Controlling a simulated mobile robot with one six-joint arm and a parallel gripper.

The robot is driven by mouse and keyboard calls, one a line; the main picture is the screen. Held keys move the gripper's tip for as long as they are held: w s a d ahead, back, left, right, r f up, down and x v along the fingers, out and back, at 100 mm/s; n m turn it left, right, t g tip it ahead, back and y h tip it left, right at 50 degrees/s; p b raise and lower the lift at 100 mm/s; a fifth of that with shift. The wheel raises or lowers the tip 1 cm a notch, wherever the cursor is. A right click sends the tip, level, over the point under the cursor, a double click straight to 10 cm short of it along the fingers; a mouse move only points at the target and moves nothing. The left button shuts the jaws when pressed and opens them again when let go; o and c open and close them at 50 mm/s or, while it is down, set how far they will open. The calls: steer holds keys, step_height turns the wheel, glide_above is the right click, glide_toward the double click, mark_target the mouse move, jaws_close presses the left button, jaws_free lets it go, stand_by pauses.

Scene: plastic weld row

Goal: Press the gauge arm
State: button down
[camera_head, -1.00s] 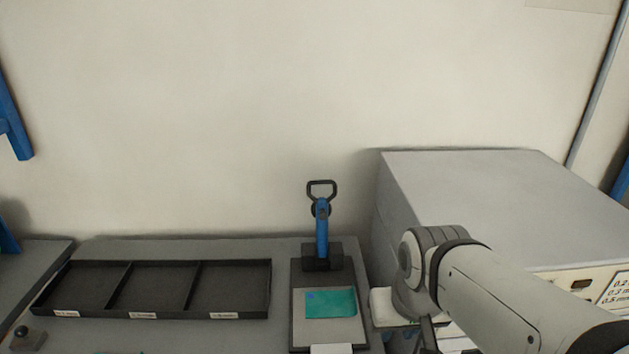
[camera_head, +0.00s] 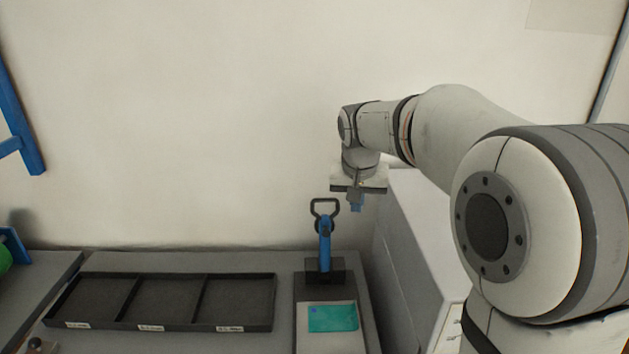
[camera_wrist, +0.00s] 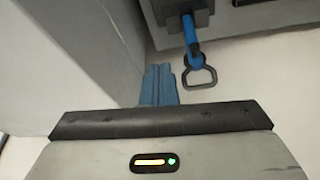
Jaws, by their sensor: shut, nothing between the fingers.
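The gauge arm (camera_head: 325,243) is a blue lever with a dark loop handle at its top. It stands upright on a dark base at the back of the gauge plate (camera_head: 302,330), and a teal sheet (camera_head: 333,318) lies on the plate in front of it. My gripper (camera_head: 356,205) is above and just right of the handle, apart from it, with its blue fingers shut and empty. In the wrist view the blue fingers (camera_wrist: 160,84) are together, and the gauge arm (camera_wrist: 190,38) with its loop handle is beside them to the right.
A black tray with three compartments (camera_head: 168,328) lies left on the grey bench. A large grey cabinet (camera_head: 410,240) stands close on the right. The wall (camera_head: 180,120) is behind. Space above the tray is free.

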steer(key=w+a+m+p, duration=0.1)
steer(key=w+a+p, duration=0.1)
steer(key=w, duration=0.7)
steer(key=w+a+t+p, duration=0.1)
steer(key=w+a, duration=0.4)
steer(key=w, duration=0.5)
steer(key=shift+a+r+m+p, duration=0.2)
steer(key=shift+r+m+p, duration=0.1)
steer(key=shift+m+p, duration=0.1)
steer(key=shift+w, duration=0.1)
steer(key=f+p, duration=0.4)
steer(key=f, duration=0.5)
steer(key=shift+w, duration=0.2)
steer(key=shift+s+a+f, duration=0.1)
steer(key=shift+a+f, duration=0.05)
steer(key=shift+f, duration=0.1)
